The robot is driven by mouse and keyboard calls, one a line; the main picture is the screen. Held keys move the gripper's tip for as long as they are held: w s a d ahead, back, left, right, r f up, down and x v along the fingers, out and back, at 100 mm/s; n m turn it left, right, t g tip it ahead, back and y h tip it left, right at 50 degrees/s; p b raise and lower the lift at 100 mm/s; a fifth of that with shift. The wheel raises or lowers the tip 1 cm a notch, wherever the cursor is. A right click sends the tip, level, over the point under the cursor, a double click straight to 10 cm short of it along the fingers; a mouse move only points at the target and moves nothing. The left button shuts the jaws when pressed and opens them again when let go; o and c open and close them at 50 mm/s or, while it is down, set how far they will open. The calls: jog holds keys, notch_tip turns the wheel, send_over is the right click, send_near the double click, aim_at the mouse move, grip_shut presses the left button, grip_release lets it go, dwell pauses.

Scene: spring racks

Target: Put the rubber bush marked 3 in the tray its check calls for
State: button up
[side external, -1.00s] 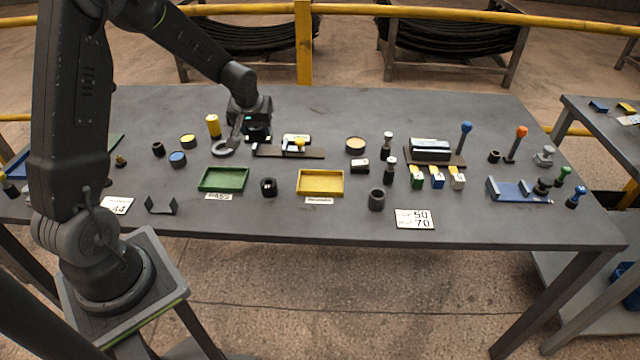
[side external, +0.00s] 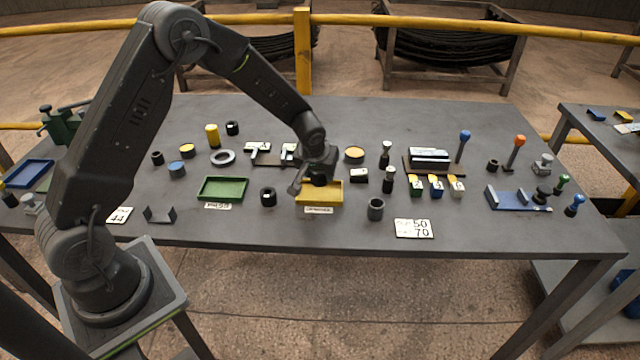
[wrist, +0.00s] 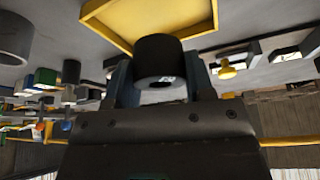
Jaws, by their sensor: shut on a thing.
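My gripper (side external: 318,180) is shut on a black rubber bush, which shows in the wrist view (wrist: 158,57) between the two fingers. A small pale mark shows on the bush, too small to read. In the side view the gripper is low over the yellow tray (side external: 335,203), and the tray's near rim and label show below it. The wrist view shows part of the yellow tray (wrist: 120,25) beyond the bush. I cannot tell whether the bush touches the tray. The green tray (side external: 222,188), labelled PASS, stands empty to the left.
Another black bush (side external: 268,197) stands between the trays, and one (side external: 232,128) stands further back. A fixture (side external: 270,158) is behind the yellow tray. A black-and-white block (side external: 359,175) and a dark cylinder (side external: 375,209) stand to the right. The front table edge is clear.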

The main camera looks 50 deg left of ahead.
aim_at(322, 190)
jog(key=shift+f, duration=2)
jog(key=o, duration=1)
jog(key=shift+f, duration=0.15)
jog(key=s+d+r, duration=0.1)
jog(key=s+r, duration=0.2)
jog(key=r, duration=0.4)
jog(key=s+d+r+m, duration=0.1)
jog(key=s+r, duration=0.2)
jog(key=r, duration=0.3)
jog(key=s+d+r, duration=0.2)
jog(key=s+r, duration=0.1)
jog(key=r, duration=0.4)
jog(key=s+d+r+m, duration=0.1)
jog(key=s+r, duration=0.2)
jog(key=s, duration=0.4)
jog(key=s+d+r+m+t+h, duration=0.1)
jog(key=s+d+r+m, duration=0.1)
jog(key=s, duration=0.5)
jog(key=s+d+r+m+h, duration=0.1)
jog(key=s+r+m, duration=0.1)
jog(key=s, duration=0.5)
jog(key=shift+d+r+t, duration=0.25)
jog(key=shift+r+t, duration=0.05)
jog(key=shift+r, duration=0.55)
